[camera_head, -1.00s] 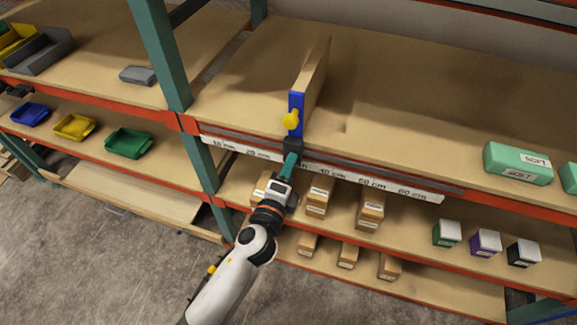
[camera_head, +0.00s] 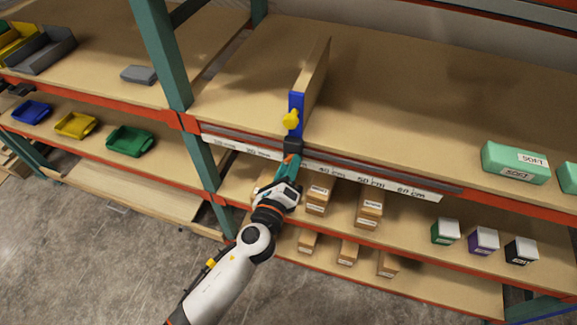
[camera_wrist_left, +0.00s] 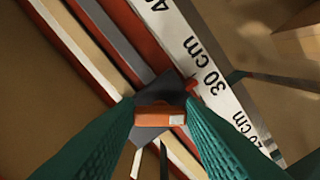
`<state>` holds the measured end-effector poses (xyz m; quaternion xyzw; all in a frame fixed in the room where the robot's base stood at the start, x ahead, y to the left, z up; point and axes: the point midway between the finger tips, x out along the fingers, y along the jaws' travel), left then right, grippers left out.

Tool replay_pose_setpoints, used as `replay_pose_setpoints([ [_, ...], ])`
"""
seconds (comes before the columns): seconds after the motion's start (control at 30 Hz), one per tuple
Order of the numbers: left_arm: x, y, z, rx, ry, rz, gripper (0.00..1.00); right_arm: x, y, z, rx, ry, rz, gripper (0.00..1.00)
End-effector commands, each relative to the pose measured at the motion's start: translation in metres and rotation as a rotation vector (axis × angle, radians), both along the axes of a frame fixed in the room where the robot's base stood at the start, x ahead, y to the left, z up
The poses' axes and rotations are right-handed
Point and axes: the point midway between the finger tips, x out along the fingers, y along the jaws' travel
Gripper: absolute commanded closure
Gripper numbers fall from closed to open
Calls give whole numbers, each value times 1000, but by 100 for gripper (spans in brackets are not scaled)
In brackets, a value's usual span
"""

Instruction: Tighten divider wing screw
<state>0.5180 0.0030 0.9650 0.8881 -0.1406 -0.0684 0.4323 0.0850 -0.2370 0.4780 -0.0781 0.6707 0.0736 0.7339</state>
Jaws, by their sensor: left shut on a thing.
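The divider (camera_head: 314,77) is an upright wooden board on the upper shelf. Its front has a blue bracket (camera_head: 297,101) with a yellow knob (camera_head: 291,119), above a dark clamp block (camera_head: 292,146) at the shelf's front edge. The clamp block also shows in the left wrist view (camera_wrist_left: 160,86). The wing screw (camera_wrist_left: 160,116) is an orange bar under the block, between my green fingertips. My left gripper (camera_head: 287,161) is shut on it from below and in front; the fingers (camera_wrist_left: 161,122) partly hide its ends. My right gripper is not in view.
A white ruler strip (camera_head: 330,169) with cm marks runs along the shelf's front edge, near 30 cm at the clamp. Small cartons (camera_head: 370,207) stand on the shelf below, close to my left gripper. A green SOFT box (camera_head: 515,163) lies at the right.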

Motion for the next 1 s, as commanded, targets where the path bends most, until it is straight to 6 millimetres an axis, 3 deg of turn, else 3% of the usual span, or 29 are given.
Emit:
replay_pose_setpoints([
  [0.03,-3,0,-7,6,13,-2,87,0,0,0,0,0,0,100],
  [0.3,-3,0,-8,5,14,-1,87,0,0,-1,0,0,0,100],
  [0.33,-3,0,-8,5,14,-1,59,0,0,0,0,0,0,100],
  [0.43,-2,0,-7,4,12,-2,43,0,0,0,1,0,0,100],
  [0.77,-3,1,-3,1,6,-1,42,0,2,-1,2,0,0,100],
  [1.0,-37,12,-6,0,8,-2,42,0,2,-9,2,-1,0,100],
])
